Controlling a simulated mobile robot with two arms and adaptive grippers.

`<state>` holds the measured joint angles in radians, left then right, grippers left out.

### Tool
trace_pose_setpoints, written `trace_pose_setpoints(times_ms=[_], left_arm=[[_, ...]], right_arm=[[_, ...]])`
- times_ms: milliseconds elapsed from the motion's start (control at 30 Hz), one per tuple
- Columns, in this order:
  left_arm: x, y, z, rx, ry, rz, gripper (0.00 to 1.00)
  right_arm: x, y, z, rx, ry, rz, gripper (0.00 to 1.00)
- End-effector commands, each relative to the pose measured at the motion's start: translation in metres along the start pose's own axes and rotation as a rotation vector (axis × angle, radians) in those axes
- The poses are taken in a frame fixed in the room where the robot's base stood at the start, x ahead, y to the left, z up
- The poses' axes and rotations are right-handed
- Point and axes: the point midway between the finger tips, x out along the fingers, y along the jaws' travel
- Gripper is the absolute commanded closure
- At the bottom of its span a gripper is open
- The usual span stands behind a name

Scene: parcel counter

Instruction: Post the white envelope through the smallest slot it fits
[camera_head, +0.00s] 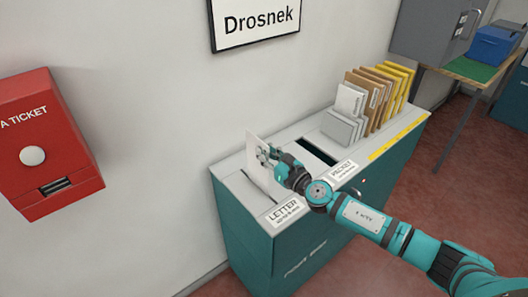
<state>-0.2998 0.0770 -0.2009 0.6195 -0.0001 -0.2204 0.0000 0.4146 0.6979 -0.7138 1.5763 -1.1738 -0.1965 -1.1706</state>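The white envelope (254,151) stands upright over the left part of the teal post box's pale top (230,169). My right gripper (266,155) reaches in from the right and is shut on it. The letter slot is a thin line beside the envelope's lower edge, behind the LETTER label (287,212). I cannot tell whether that edge is in the slot or just above it. The wider dark packet slot (317,151) lies to the right, behind the PACKET label (342,170). My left gripper is not in view.
A row of white, brown and yellow envelopes (372,95) stands on the box's right part. A red ticket machine (48,142) hangs on the wall at left. A table with a blue box (493,46) is at the back right.

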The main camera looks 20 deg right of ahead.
Motion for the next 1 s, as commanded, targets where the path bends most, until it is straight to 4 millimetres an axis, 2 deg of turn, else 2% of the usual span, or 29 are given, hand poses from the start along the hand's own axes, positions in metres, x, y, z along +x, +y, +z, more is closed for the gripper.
trace_pose_setpoints(times_ms=[33, 1000], left_arm=[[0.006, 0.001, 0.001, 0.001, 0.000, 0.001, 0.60], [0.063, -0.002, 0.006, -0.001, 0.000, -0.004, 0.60]], right_arm=[[0.000, 0.000, -0.006, 0.000, 0.000, 0.000, 1.00], [0.000, 0.000, -0.065, 0.000, 0.000, 0.000, 1.00]])
